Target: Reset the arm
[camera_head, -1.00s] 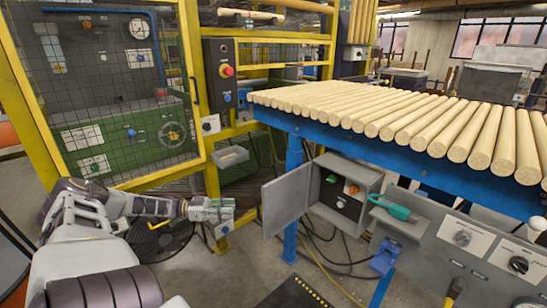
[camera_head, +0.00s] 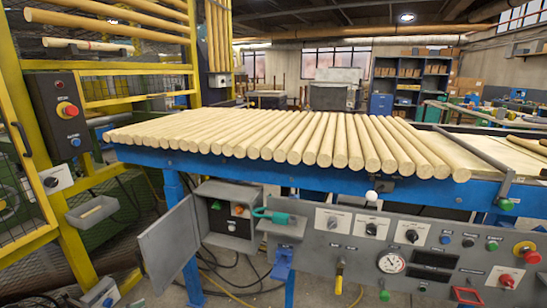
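Neither of my arms shows in the current head view, and both grippers are out of sight. Whether they are open or shut cannot be seen. The view takes in a blue-framed roller table (camera_head: 300,172) carrying a row of pale turned wood rods (camera_head: 260,135). No rod is seen in a gripper.
A grey control panel (camera_head: 345,250) with knobs and a gauge fronts the table. An open grey switch box (camera_head: 228,215) has its door (camera_head: 168,245) swung left. A yellow guard frame (camera_head: 60,190) with a red stop button (camera_head: 67,110) stands left. Shelves (camera_head: 410,88) stand behind.

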